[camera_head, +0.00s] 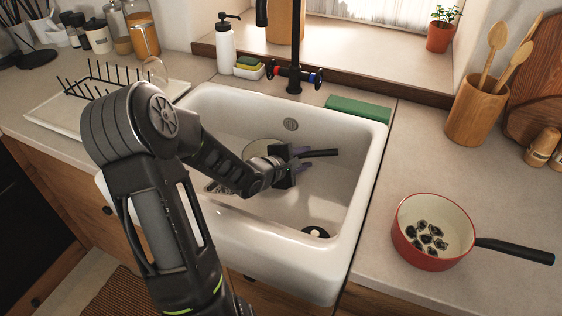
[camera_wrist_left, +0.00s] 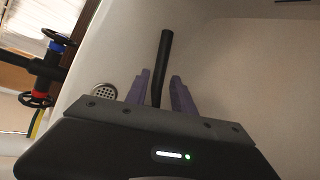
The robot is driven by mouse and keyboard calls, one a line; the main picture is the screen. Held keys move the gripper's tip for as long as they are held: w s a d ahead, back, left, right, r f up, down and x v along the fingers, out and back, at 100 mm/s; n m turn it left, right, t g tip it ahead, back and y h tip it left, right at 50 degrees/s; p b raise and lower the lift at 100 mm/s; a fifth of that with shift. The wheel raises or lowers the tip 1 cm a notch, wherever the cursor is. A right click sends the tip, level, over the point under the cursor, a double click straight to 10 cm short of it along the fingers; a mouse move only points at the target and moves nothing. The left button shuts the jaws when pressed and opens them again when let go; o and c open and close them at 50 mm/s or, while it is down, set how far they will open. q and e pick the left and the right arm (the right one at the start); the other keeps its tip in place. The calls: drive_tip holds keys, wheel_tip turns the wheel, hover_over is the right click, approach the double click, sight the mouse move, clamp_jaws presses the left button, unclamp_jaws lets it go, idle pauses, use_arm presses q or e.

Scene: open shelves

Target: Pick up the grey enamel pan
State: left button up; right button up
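The grey enamel pan (camera_head: 262,147) lies in the white sink, mostly hidden behind my left arm, with only part of its pale round edge showing. A black handle (camera_head: 322,153) sticks out to the right past my left gripper (camera_head: 304,158), and it also shows in the left wrist view (camera_wrist_left: 166,55). In the left wrist view my left gripper (camera_wrist_left: 161,92) has its two purple fingers on either side of the handle, with small gaps visible. The handle's join to the pan is hidden. My right gripper is not in view.
The sink (camera_head: 374,165) has high walls around my left gripper. A black tap (camera_head: 295,60) stands behind it. A red pan (camera_head: 434,232) with dark pieces inside stands on the right counter. A dish rack (camera_head: 92,95) is at the left.

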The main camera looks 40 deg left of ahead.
sight(311, 154)
use_arm(q)
drive_tip(key=b+x, duration=0.1)
drive_tip(key=x, duration=0.4)
idle(0.5)
clamp_jaws()
idle(1.2)
drive_tip(key=shift+r, duration=0.1)
